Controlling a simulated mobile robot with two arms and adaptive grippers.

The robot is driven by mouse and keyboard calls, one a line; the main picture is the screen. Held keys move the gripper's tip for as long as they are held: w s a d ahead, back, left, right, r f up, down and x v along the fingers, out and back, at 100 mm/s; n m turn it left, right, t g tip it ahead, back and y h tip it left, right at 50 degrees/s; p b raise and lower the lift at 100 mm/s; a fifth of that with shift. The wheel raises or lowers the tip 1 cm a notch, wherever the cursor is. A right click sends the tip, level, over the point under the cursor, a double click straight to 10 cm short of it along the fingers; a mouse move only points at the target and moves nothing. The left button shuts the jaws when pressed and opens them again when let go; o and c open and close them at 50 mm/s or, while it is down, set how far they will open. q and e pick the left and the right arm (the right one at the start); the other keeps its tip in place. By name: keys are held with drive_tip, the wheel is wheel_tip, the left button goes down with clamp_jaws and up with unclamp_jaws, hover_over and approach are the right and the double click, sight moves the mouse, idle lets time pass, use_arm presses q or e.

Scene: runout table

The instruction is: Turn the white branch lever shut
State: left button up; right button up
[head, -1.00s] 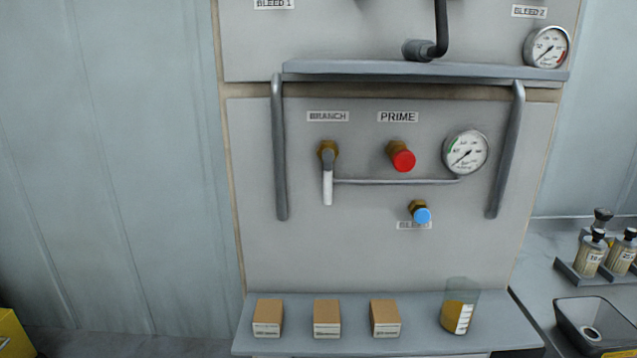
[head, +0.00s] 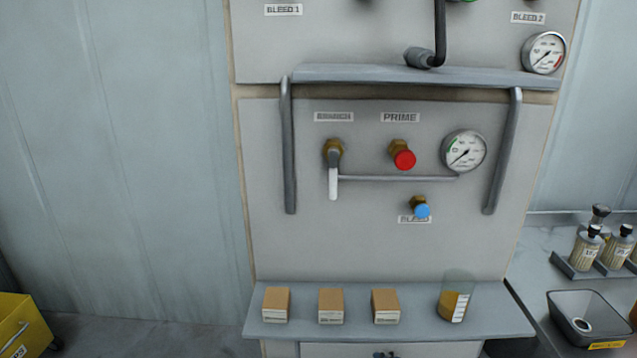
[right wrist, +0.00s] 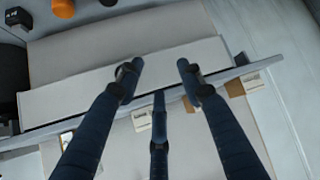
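The branch lever (head: 333,182) has a white handle and hangs straight down from a brass valve (head: 333,149) under the BRANCH label (head: 334,117). The handle stands across the thin horizontal pipe (head: 400,178) that runs right to a gauge (head: 464,151). Nothing touches the lever. My right gripper (right wrist: 158,78) shows in the right wrist view with its dark blue fingers spread and nothing between them. It is over a ledge with small boxes, and the lever is not visible there. My left gripper is in neither view.
Grey upright bars (head: 289,150) and (head: 503,150) flank the panel below a projecting ledge (head: 410,76). A red PRIME knob (head: 404,159) and blue knob (head: 422,211) sit right of the lever. Boxes (head: 331,306) and a beaker (head: 454,297) stand on the lower shelf (head: 400,328).

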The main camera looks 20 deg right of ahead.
drive_tip(key=w+d+r+t+y, duration=0.1)
drive_tip(key=w+r+t, duration=0.3)
drive_tip(key=r, duration=0.5)
drive_tip(key=w+r+t+y, duration=0.1)
drive_tip(key=w+r, duration=0.6)
drive_tip(key=r, duration=0.1)
drive_tip(key=n+t+y, duration=0.2)
drive_tip(key=y, duration=0.1)
approach(335, 200)
wheel_tip(335, 200, up, 3)
drive_tip(key=shift+d+p+x, duration=0.15)
drive_tip(key=shift+p+x, duration=0.9)
drive_tip(key=shift+x, duration=1.7)
drive_tip(key=shift+d+p+x, duration=0.15)
drive_tip(key=shift+p+x, duration=0.9)
drive_tip(key=shift+x, duration=1.65)
drive_tip(key=shift+w, duration=0.1)
drive_tip(key=shift+c, duration=0.5)
clamp_jaws()
